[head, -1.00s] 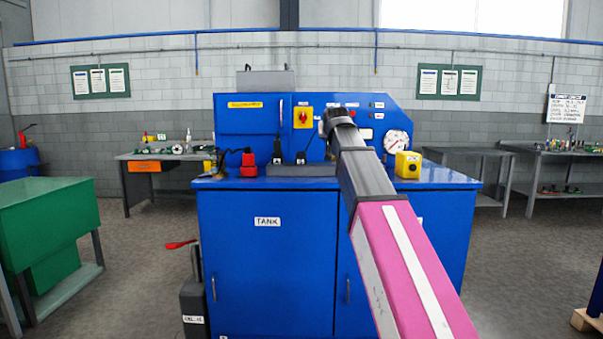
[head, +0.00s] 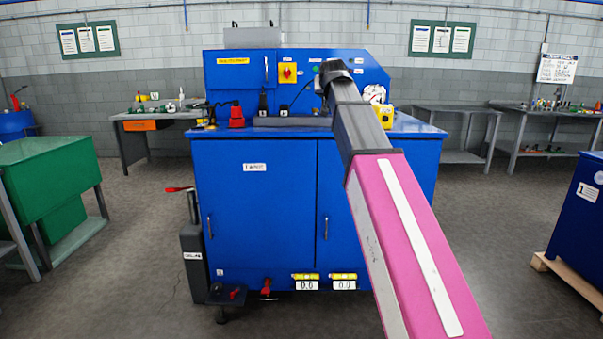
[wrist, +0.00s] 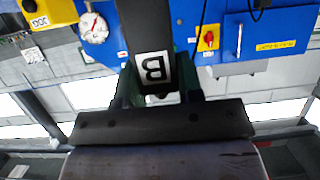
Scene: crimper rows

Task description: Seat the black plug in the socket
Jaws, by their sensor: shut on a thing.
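The wrist view looks upside down. In it my gripper (wrist: 157,88) is shut on a black piece with a white "B" label, which I take for the black plug (wrist: 143,28). Dark green fingers show on both sides of it. The far end of the plug runs out of the top of the picture. In the head view my dark wrist end is raised in front of the blue cabinet's upright panel (head: 225,75); the fingers and the plug are hidden behind it. I cannot pick out the socket for certain in either view.
On the blue cabinet's top stand a red connector (head: 237,117), an upright black piece (head: 263,103), a dark low block (head: 290,121) and a yellow button box (head: 384,116). A gauge (wrist: 94,28) and a red rotary switch (head: 288,72) are on the panel. Open floor lies at both sides.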

